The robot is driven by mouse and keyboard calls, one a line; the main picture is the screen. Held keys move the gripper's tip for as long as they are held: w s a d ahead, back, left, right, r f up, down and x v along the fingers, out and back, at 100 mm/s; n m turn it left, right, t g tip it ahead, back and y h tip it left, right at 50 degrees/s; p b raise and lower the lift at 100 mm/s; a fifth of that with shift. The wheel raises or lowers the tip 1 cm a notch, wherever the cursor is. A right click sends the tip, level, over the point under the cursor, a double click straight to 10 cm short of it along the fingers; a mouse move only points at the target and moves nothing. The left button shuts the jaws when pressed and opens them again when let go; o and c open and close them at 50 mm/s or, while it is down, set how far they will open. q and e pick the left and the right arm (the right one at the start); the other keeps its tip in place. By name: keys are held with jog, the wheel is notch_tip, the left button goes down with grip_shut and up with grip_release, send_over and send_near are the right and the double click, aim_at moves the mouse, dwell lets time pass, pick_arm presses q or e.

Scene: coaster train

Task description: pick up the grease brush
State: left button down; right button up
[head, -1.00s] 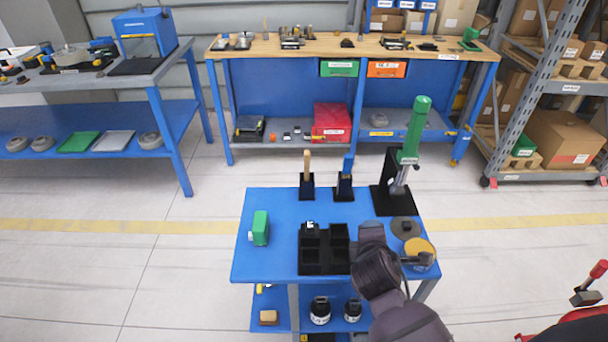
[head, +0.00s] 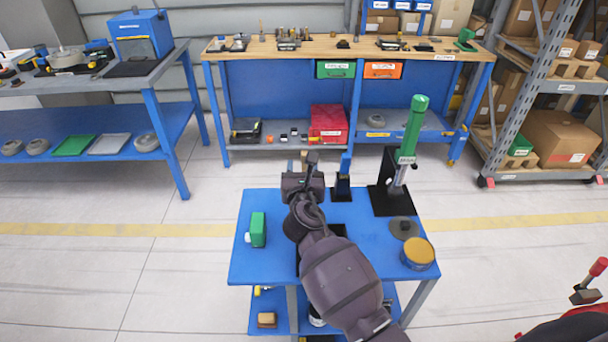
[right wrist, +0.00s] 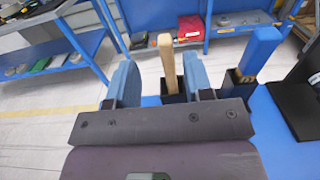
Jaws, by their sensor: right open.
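An upright wooden handle (right wrist: 167,62), which looks like the grease brush, stands in a black holder (right wrist: 175,98) on the blue cart. Its lower end is hidden in the holder. In the head view my right gripper (head: 304,174) covers most of it. In the right wrist view my right gripper (right wrist: 158,76) is open, and the handle shows between its two blue fingers, apart from both. A blue-handled tool (right wrist: 259,50) stands in its own black holder to the right; it also shows in the head view (head: 346,164). My left gripper is not in view.
The blue cart top (head: 268,206) also carries a green block-like object (head: 258,229), a round tin with a yellow lid (head: 418,252), a grey disc (head: 404,228) and a tall green-handled press (head: 412,130). My right arm covers the black tray.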

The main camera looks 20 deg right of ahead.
aim_at(304, 158)
jog(key=shift+d+b+x, duration=0.15)
jog(key=shift+b+x, duration=0.05)
jog(key=shift+x, duration=1.6)
jog(key=shift+d+b+x, duration=0.15)
jog(key=shift+b+x, duration=0.05)
jog(key=shift+x, duration=1.6)
jog(key=shift+s, duration=0.1)
grip_shut()
